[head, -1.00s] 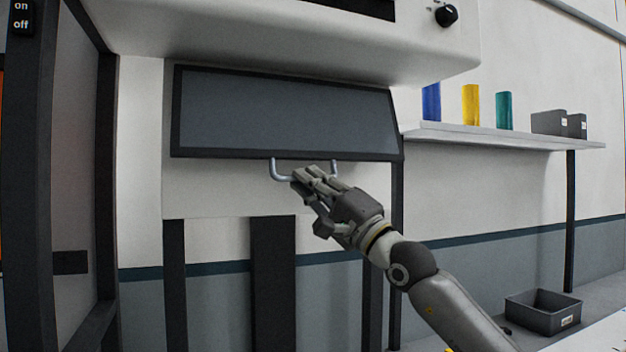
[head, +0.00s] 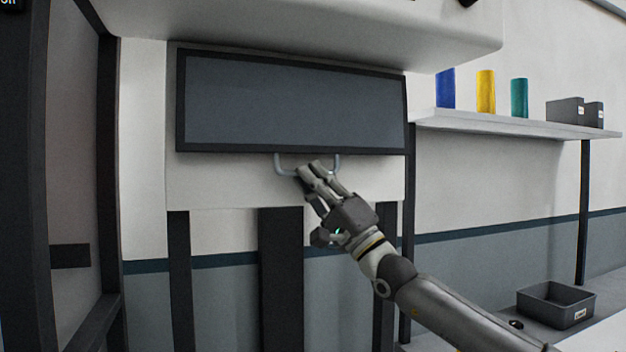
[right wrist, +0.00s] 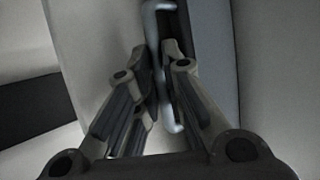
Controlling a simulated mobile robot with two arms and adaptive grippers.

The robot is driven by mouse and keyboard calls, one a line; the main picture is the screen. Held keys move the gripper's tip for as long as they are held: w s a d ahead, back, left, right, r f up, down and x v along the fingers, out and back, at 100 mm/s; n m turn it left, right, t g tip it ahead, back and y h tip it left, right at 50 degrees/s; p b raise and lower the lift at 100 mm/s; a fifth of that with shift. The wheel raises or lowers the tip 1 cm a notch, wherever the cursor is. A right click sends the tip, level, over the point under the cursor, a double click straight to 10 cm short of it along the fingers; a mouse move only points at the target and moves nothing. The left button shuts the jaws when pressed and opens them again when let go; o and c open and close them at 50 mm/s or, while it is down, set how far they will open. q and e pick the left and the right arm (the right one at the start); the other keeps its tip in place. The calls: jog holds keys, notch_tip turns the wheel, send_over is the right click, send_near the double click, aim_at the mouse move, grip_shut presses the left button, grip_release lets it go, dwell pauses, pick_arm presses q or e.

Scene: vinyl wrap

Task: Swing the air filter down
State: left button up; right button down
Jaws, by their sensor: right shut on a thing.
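The air filter (head: 290,103) is a wide grey panel in a dark frame, under the white machine body in the head view. It hangs close to upright against the white housing. A pale U-shaped handle (head: 282,170) sticks out below its bottom edge. My right gripper (head: 312,168) reaches up from the lower right and is shut on the handle. In the right wrist view the fingers (right wrist: 158,50) close around the handle bar (right wrist: 153,25), with the dark panel edge beside it. The fingers hide part of the handle. My left gripper is not in view.
A shelf (head: 520,125) on the right holds blue, yellow and teal rolls and small grey boxes. A grey bin (head: 556,306) sits at the lower right. Dark posts (head: 281,280) stand below the housing. A dark frame stands at the left.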

jog(key=shift+r, duration=0.1)
jog(key=c, duration=1.5)
grip_release()
jog(key=v, duration=1.2)
jog(key=shift+s, duration=0.1)
